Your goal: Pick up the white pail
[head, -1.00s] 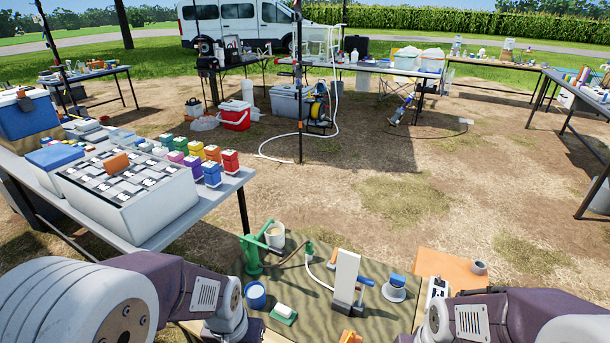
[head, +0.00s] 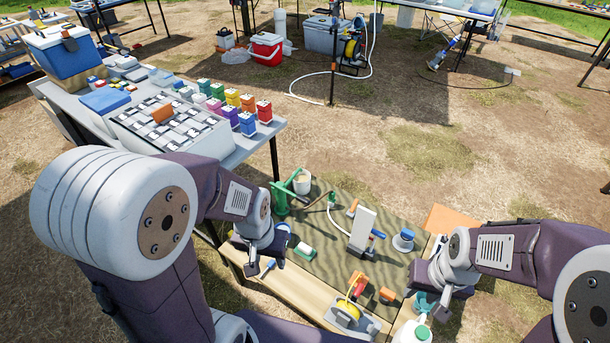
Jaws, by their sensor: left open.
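The white pail (head: 302,183) stands upright at the back left of the work table, just behind and beside the green hand pump (head: 283,196). Its open top shows something pale inside. My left gripper (head: 266,266) points down over the table's left front edge, nearer to me than the pail and apart from it. It is open, and a blue item and a small blue-handled tool show close by it. My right gripper (head: 424,296) is over the table's right front side, far from the pail. Its fingers are small and partly hidden against a teal item.
A camouflage mat (head: 335,262) covers much of the table. A side table with a grey-white case (head: 150,128) and colored bottles is at left.

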